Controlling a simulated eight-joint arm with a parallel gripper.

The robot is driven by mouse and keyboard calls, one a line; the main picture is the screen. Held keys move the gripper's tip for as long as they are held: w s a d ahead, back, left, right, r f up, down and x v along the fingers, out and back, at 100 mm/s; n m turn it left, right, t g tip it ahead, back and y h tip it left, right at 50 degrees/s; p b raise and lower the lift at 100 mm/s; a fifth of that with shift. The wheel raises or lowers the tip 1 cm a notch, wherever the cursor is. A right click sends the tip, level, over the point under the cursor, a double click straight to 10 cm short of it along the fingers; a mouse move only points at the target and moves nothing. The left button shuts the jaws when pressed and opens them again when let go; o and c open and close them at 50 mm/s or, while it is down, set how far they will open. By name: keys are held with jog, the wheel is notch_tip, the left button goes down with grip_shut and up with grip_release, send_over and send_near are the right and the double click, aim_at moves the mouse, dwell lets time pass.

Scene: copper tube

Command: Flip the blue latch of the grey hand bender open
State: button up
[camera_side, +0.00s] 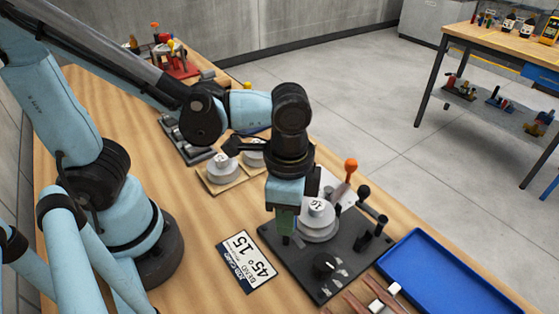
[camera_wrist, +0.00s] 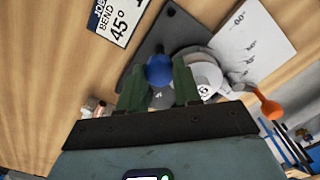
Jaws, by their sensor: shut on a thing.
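The hand bender has a dark base plate (camera_side: 309,278), a grey round die (camera_side: 317,222) and a lever with an orange knob (camera_side: 350,165). In the wrist view, the blue ball knob of the latch (camera_wrist: 159,68) sits between the green fingertips of my gripper (camera_wrist: 158,80). My gripper is shut on this knob. In the side view my gripper (camera_side: 287,238) points down at the left part of the bender, beside the die. There it hides the blue latch, and I cannot tell the latch's angle.
A white card marked 45° (camera_side: 246,262) lies left of the bender. A blue tray (camera_side: 440,278) is to the right. Black-knobbed posts (camera_side: 380,222) rise on the bender's right side. Other die blocks (camera_side: 222,168) stand behind on the wooden bench.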

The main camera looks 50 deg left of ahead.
jog(key=o, duration=1.1)
jog(key=shift+c, duration=0.2)
notch_tip(320, 180, up, 12)
jog(key=w+a+f+n+t, duration=0.2)
jog(key=w+a+n+t, duration=0.1)
jog(key=a, duration=0.4)
jog(key=w+a+f+n+t, duration=0.2)
jog(key=a+f+n+t, duration=0.1)
jog(key=a+n, duration=0.3)
jog(key=shift+w+a+f+t, duration=0.15)
jog(key=shift+w+a+t, duration=0.25)
jog(key=shift+a+t, duration=0.2)
